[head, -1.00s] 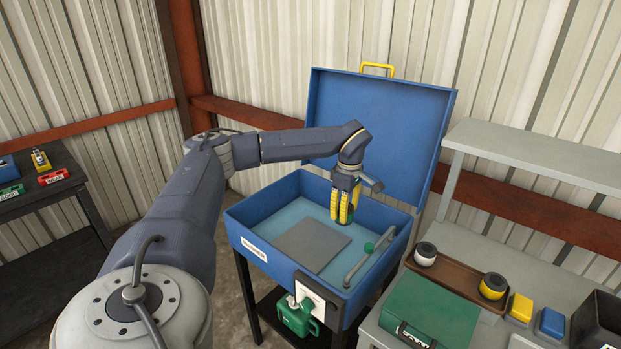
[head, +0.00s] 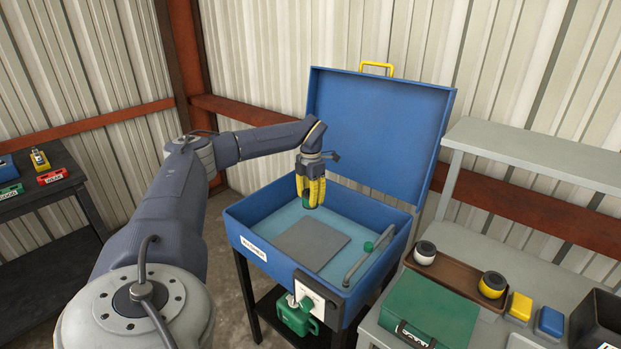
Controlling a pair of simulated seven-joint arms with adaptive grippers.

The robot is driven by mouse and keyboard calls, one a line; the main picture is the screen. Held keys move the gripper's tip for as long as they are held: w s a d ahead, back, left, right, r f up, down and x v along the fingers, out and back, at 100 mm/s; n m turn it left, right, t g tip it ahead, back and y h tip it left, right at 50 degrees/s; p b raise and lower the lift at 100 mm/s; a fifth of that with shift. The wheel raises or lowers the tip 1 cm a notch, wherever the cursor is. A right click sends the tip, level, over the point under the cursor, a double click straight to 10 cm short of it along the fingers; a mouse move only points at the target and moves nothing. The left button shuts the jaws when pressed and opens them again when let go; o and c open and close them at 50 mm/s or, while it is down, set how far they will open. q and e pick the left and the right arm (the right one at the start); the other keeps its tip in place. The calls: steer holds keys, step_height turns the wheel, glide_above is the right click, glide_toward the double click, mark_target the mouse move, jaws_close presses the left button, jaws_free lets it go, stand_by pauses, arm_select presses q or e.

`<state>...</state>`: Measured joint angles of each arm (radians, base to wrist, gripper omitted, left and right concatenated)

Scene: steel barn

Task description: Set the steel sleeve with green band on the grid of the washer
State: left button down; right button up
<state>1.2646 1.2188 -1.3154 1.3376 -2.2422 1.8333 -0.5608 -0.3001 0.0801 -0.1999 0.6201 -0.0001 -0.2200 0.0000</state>
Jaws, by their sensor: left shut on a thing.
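The blue washer (head: 270,272) stands with its lid (head: 378,135) raised. A flat grey grid (head: 312,243) lies in its light-blue basin. My left gripper (head: 310,200) has yellow fingers pointing down, over the back left part of the basin, behind the grid in the picture. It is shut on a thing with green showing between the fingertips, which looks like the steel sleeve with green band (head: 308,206). The fingers hide most of it. My right gripper is not in view.
The raised lid stands behind my gripper. At right, a bench holds a brown tray (head: 455,276), a green case (head: 430,315) and yellow and blue blocks. A dark table stands at left.

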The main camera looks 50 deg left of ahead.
mark_target(311, 241)
arm_select(q)
step_height(311, 241, down, 16)
steer(key=shift+f, duration=0.15)
stand_by(0.6)
steer(key=c, duration=0.9)
jaws_free()
steer(key=shift+f, duration=0.15)
steer(key=shift+o, duration=0.2)
step_height(311, 241, up, 12)
steer(key=shift+r, duration=0.15)
